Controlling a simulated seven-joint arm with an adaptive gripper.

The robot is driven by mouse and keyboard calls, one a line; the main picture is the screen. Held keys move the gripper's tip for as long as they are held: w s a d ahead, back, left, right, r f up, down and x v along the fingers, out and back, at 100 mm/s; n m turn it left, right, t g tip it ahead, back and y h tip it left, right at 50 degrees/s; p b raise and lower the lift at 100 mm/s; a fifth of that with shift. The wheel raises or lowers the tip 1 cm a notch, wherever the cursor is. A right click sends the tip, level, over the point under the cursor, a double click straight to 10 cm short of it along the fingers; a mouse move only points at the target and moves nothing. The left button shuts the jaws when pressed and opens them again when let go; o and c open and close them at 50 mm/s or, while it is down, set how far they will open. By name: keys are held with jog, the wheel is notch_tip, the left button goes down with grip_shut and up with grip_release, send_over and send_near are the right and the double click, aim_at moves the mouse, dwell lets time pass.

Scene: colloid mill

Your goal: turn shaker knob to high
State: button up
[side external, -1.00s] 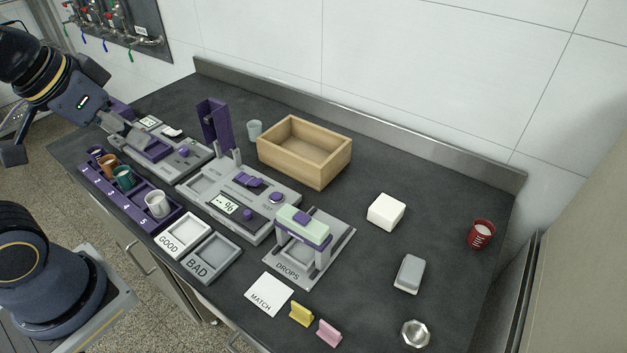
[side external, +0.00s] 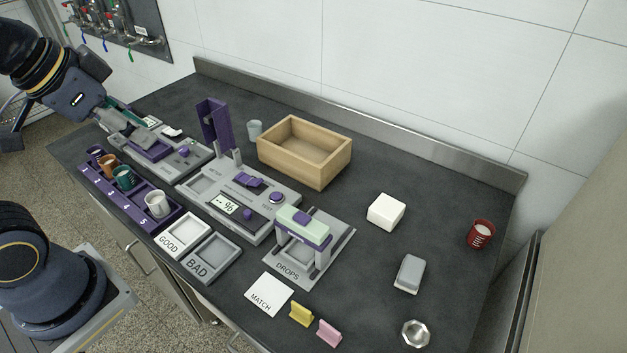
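A grey machine (side external: 196,160) with a purple round knob (side external: 184,152), a purple platform and a small display (side external: 151,121) stands at the back left of the bench. It looks like the shaker, but its labels are too small to read, so the knob's setting cannot be told. My gripper (side external: 133,137) is low over the left end of this machine, left of the knob and apart from it. The gripper covers part of the machine. The angle hides whether its fingers are open or shut. A teal strip (side external: 113,104) shows just behind the gripper.
A grey meter machine (side external: 270,222) stands right of it, with an upright purple holder (side external: 213,122) behind. A purple cup rack (side external: 97,176) is in front. A wooden box (side external: 340,170) stands behind. The right side of the bench has free room between small items.

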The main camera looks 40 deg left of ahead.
jog(key=o, duration=0.3)
jog(key=w+r+m, duration=0.3)
jog(key=w+r, duration=0.1)
jog(key=shift+w+d, duration=0.1)
jog(key=shift+d, duration=0.15)
jog(key=shift+o, duration=1.2)
jog(key=w+a+r+m, duration=0.1)
jog(key=w+a+m, duration=0.1)
jog(key=w, duration=0.4)
jog(key=shift+a+r, duration=0.15)
jog(key=shift+r, duration=0.15)
jog(key=g+h, duration=0.1)
send_over(182, 149)
jog(key=d, duration=0.5)
notch_tip(182, 149, down, 14)
jog(key=s+a+f+n, duration=0.3)
jog(key=s+a+f, duration=0.3)
jog(key=a+f, duration=0.2)
jog(key=shift+g+h, duration=0.3)
jog(key=shift+g, duration=0.1)
jog(key=x, duration=1.6)
jog(key=shift+d+f, duration=0.2)
jog(key=shift+f, duration=0.2)
